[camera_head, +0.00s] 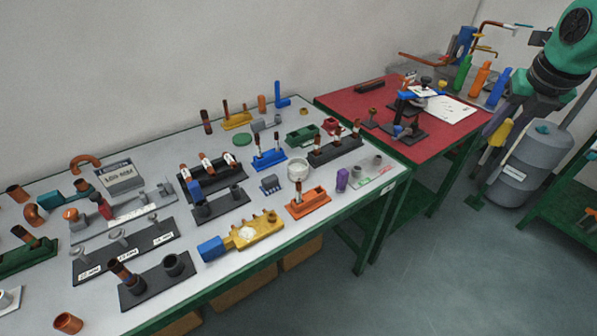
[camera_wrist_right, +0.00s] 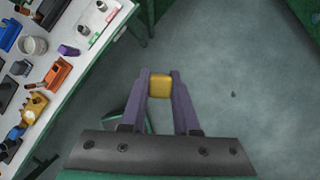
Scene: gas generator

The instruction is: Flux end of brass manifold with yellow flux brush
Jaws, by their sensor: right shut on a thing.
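The brass manifold (camera_head: 270,231) is a gold-yellow block with several short ports, lying near the front edge of the grey-topped bench. A blue block (camera_head: 212,249) sits at its left end. The manifold also shows in the right wrist view (camera_wrist_right: 33,108) at the left. My right gripper (camera_head: 502,120) is at the upper right of the head view, well away from the manifold. In the right wrist view its two purple-grey fingers (camera_wrist_right: 160,88) are shut on a yellow block-like end, the yellow flux brush (camera_wrist_right: 160,86). Its bristle end cannot be made out. My left gripper is not in view.
The grey bench (camera_head: 215,280) holds many fittings and racks. An orange holder (camera_head: 308,203) and white cup (camera_head: 298,170) stand near the manifold. A red-topped table (camera_head: 435,150) adjoins at right. A grey cylinder (camera_head: 530,168) stands on the floor. Open floor (camera_wrist_right: 245,75) lies beneath my right gripper.

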